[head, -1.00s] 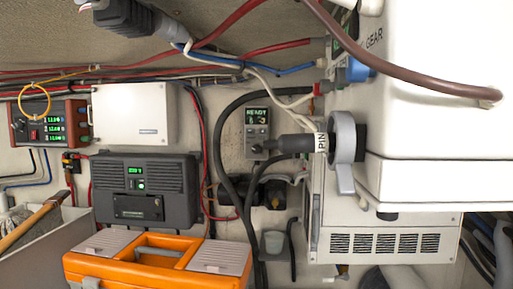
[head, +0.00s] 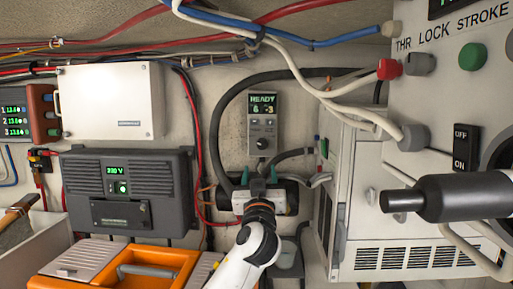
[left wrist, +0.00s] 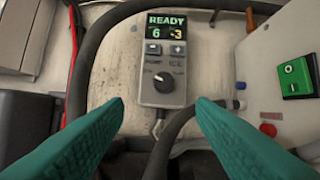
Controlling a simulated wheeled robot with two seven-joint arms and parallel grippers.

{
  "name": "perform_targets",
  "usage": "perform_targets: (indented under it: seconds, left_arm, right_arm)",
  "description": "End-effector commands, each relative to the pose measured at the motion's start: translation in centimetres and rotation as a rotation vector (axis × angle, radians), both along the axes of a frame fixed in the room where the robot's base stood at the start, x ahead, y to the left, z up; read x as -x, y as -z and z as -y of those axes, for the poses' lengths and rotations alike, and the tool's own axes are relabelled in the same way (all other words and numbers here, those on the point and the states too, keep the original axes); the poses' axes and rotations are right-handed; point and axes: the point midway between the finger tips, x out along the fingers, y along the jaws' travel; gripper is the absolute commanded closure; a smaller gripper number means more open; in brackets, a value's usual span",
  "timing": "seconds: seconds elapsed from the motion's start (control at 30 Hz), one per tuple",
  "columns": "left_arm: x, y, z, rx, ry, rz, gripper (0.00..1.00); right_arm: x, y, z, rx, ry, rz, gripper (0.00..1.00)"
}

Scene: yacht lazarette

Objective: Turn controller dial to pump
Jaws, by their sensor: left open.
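The controller (head: 263,125) is a small grey box on the back wall with a green and yellow READY display. Its round black dial (head: 262,143) sits on the lower part. In the left wrist view the dial (left wrist: 163,82) shows clearly, with a pale mark toward its upper left; the small labels around it are too blurred to read surely. My left gripper (head: 260,174) is open, below the dial in the head view. Its teal fingers (left wrist: 160,103) lie either side of and below the dial in the wrist view, apart from it and empty. My right gripper is not in view.
A thick black hose (head: 222,112) curves left of and above the controller. A white unit with a red cap (head: 389,69) and black handle (head: 430,197) stands at the right. A dark grey box (head: 130,192) and an orange toolbox (head: 165,262) are at the left.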

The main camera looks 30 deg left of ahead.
Motion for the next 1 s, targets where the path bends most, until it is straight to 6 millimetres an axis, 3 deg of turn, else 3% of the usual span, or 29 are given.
perform_targets:
  seconds: [0.2, 0.3, 0.43, 0.63, 1.0]
  left_arm:
    - [-3.2, -2.1, -2.1, 0.0, -0.003, -0.005, 0.49]
    - [-4.8, -2.9, -3.2, -0.002, -0.005, -0.006, 0.49]
    - [-6.6, -3.6, -4.4, 0.001, -0.004, -0.007, 0.49]
    - [-8.2, -4.1, -5.3, 0.001, -0.001, -0.004, 0.49]
    - [-8.5, -4.0, -5.6, 0.001, -0.001, -0.004, 0.49]
  right_arm:
    - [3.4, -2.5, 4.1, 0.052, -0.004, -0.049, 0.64]
    - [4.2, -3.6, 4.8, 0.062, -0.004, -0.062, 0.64]
    - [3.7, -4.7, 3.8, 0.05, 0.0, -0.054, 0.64]
    - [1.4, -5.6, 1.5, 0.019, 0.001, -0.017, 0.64]
    - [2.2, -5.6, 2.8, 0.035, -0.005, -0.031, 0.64]
